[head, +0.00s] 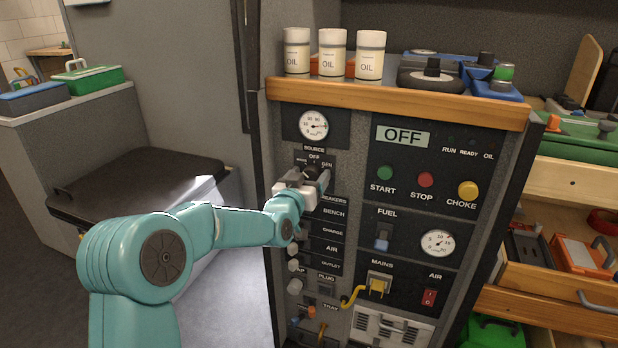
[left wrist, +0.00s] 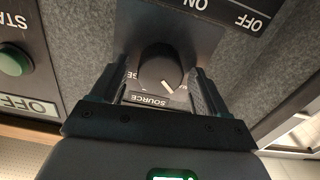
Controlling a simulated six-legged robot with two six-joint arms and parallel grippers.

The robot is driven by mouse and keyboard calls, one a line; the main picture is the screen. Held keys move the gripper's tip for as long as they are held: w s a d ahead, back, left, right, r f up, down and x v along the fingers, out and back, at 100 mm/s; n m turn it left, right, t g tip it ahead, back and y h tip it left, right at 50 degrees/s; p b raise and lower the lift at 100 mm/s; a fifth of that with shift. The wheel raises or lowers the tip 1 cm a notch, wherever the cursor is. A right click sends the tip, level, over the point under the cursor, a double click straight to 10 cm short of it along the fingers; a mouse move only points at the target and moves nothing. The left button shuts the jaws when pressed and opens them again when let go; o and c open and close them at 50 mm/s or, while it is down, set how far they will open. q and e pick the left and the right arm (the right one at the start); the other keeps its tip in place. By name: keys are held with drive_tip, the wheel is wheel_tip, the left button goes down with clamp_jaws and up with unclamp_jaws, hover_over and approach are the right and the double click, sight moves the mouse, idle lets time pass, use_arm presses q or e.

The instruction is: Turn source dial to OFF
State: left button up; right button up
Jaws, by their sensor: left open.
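The source dial (left wrist: 160,68) is a round black knob under the SOURCE label, with OFF and GEN markings by it in the head view. In the upside-down left wrist view its white pointer line aims to the lower right, toward a partly hidden label starting with M. My left gripper (head: 308,182) is at the dial and covers much of it in the head view. In the left wrist view its open fingers (left wrist: 158,85) stand on either side of the knob; I cannot tell whether they touch it. My right gripper is not in view.
The panel's display (head: 402,136) reads OFF. START (head: 385,172), STOP (head: 425,179) and CHOKE (head: 468,190) buttons lie right of the dial. A gauge (head: 313,125) is above it, breaker knobs (head: 293,250) below. Several oil cans (head: 332,53) stand on the wooden shelf (head: 400,104).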

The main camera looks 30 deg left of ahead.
use_arm(q)
drive_tip(key=shift+w, duration=0.1)
drive_tip(key=c, duration=1)
drive_tip(key=shift+o, duration=0.3)
drive_tip(key=shift+f+m+b, duration=0.1)
drive_tip(key=shift+m+b, duration=0.4)
drive_tip(key=shift+m, duration=0.2)
drive_tip(key=shift+d+m+b, duration=0.15)
drive_tip(key=shift+m+b, duration=0.45)
drive_tip(key=shift+m, duration=0.6)
drive_tip(key=shift+m+b, duration=0.35)
drive_tip(key=shift+m, duration=0.85)
drive_tip(key=shift+d+m, duration=0.1)
drive_tip(key=shift+m, duration=1.9)
